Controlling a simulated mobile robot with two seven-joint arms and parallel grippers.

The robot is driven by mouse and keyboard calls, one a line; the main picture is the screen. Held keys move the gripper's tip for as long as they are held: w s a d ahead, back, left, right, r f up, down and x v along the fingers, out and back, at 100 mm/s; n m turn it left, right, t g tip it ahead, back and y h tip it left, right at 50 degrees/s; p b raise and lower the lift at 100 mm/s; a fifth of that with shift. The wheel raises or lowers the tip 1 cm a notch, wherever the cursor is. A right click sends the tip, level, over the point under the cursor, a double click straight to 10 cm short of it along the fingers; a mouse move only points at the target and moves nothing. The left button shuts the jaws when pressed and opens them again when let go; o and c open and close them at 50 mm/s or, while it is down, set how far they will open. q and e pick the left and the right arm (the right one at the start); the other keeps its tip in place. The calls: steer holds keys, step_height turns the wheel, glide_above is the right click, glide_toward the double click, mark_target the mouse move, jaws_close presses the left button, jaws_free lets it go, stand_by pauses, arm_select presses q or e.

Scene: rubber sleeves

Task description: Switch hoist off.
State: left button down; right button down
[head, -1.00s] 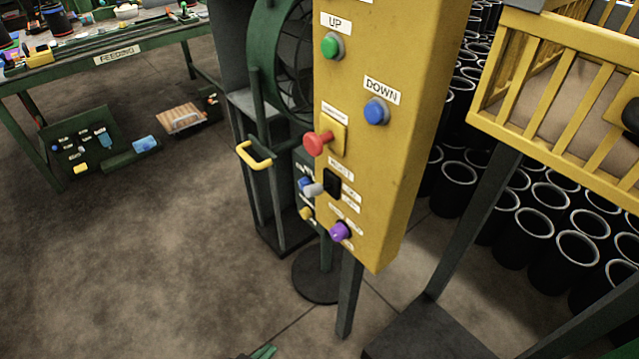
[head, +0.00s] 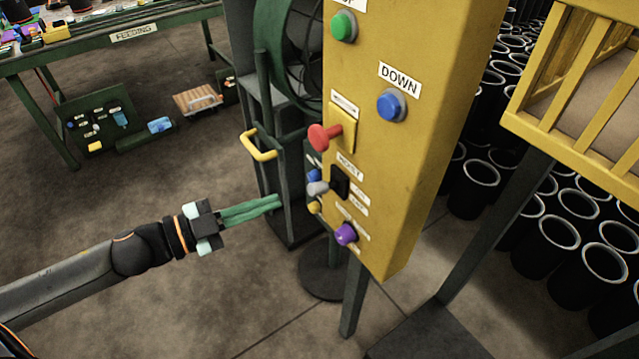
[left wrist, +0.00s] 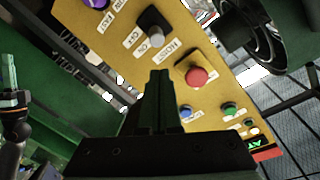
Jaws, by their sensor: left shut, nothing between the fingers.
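The hoist switch is a grey lever (head: 318,188) on a black base (head: 340,181), low on the yellow control panel (head: 405,190), below the HOIST label. ON and OFF labels sit beside it; I cannot tell which way it is set. The lever also shows in the left wrist view (left wrist: 154,24). My left gripper (head: 277,203), with green fingers, is shut and empty, left of the panel and apart from the lever. Its fingertips show in the left wrist view (left wrist: 161,74). What looks like my right gripper (left wrist: 9,72) is at that view's left edge, its jaws unclear.
A red mushroom button (head: 324,136) sits just above the switch and a purple knob (head: 346,234) just below. Blue (head: 391,106) and green (head: 343,26) buttons are higher. A yellow handle (head: 258,146) is behind the gripper. Open floor lies left.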

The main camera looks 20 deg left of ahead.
mark_target(313, 190)
arm_select(q)
steer(key=shift+s+d+r+m+g+h, duration=0.15)
steer(key=shift+d+r+m+g+h, duration=0.65)
steer(key=shift+r+m+g, duration=0.35)
arm_select(e)
steer(key=shift+w+d+f, duration=0.1)
steer(key=shift+w+f, duration=0.1)
steer(key=shift+w, duration=0.15)
arm_select(q)
steer(key=shift+d+f, duration=0.1)
